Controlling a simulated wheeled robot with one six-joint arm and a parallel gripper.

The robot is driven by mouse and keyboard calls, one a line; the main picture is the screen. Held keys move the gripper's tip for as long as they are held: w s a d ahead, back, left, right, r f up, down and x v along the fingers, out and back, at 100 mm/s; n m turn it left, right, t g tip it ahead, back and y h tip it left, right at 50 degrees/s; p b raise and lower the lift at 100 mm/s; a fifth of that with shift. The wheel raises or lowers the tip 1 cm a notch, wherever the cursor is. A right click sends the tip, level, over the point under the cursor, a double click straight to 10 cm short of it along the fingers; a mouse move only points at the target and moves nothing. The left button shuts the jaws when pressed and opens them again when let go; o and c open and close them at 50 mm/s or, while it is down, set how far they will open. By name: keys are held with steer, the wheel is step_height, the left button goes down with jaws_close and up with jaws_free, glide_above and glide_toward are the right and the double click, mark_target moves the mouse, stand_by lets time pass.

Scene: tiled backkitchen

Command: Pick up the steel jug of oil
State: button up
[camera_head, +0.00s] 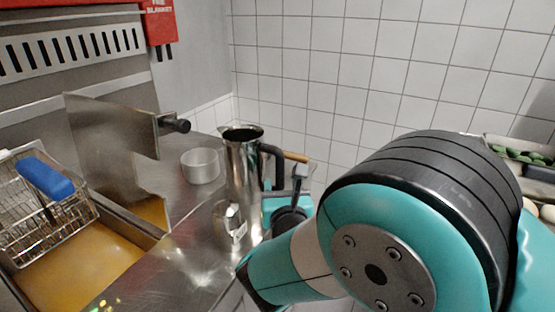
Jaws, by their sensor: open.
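The steel jug of oil (243,172) stands upright on the steel counter. It is tall and shiny, with a dark opening at the top and a black handle on its right side. My arm comes in from the right, and my gripper (284,188) is close to the handle side of the jug. Only part of the gripper shows, behind my own arm and the handle. It is open, and the jug still rests on the counter. I cannot tell whether the fingers are around the handle or beside it.
A small steel container (228,217) stands in front of the jug. A shallow round pan (200,166) sits behind it to the left. At left are a fryer of yellow oil (85,268), a wire basket (75,217) and an upright steel panel (110,140). A tiled wall (310,60) closes the back.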

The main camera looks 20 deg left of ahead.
mark_target(280, 178)
steer(key=p+x, duration=0.1)
steer(key=x, duration=0.4)
steer(key=shift+f, duration=0.1)
jaws_close()
stand_by(1.2)
steer(key=shift+p, duration=0.3)
